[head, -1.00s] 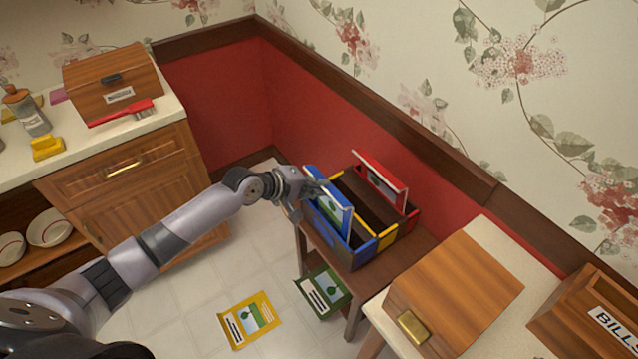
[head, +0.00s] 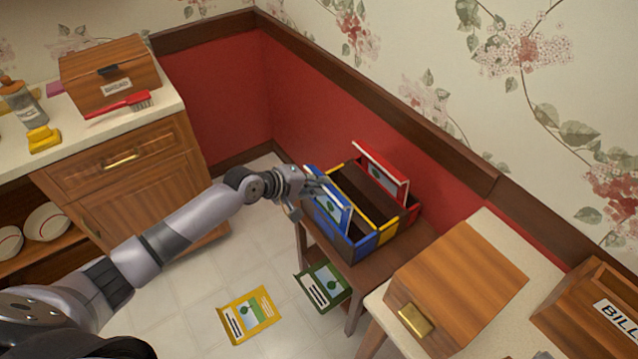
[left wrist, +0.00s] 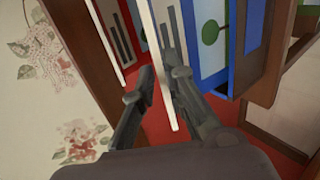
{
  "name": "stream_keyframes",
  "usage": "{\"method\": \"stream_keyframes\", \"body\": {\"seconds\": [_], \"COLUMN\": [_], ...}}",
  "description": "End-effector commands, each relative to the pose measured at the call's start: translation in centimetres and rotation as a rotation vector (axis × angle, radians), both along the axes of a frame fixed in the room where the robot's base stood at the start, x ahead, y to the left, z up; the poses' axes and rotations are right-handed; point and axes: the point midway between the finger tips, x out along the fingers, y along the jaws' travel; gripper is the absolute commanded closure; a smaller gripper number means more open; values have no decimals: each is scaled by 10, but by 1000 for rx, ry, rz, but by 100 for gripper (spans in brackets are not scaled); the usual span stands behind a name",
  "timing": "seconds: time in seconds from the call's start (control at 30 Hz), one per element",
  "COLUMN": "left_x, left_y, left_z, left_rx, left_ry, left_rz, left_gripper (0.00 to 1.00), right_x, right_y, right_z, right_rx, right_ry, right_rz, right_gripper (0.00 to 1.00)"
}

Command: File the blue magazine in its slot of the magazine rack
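The blue magazine (head: 332,211) stands upright, a little tilted, in the blue-ended compartment of the magazine rack (head: 384,236), its upper part sticking out. Its cover has a green plant picture. My left gripper (head: 312,188) is at its upper left edge. In the left wrist view, the fingers of the left gripper (left wrist: 166,78) straddle the magazine's pale edge, with a visible gap on the left finger's side, so it looks open. The blue magazine's cover (left wrist: 212,42) shows behind the right finger. How deep the magazine sits is hidden. My right gripper is not in view.
A red magazine (head: 381,172) stands in the rack's red compartment; the yellow middle one looks empty. A wooden box (head: 458,287) stands on the counter at right. The red wall is close behind the rack.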

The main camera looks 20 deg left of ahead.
Motion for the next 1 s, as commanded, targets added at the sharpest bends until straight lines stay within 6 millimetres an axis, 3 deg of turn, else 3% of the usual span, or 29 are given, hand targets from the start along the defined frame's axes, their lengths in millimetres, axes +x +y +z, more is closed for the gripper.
{"method": "stream_keyframes", "body": {"seconds": [0.27, 0.63, 1.0], "left_x": [0, -4, -51], "left_y": [0, 4, 41], "left_z": [0, 3, 41], "left_rx": [-1, 1, 4], "left_ry": [-1, 0, 0], "left_rz": [0, -1, -1], "left_gripper": [69, 69, 69], "right_x": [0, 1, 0], "right_y": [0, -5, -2], "right_z": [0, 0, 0], "right_rx": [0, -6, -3], "right_ry": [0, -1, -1], "right_rz": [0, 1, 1], "right_gripper": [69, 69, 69]}}
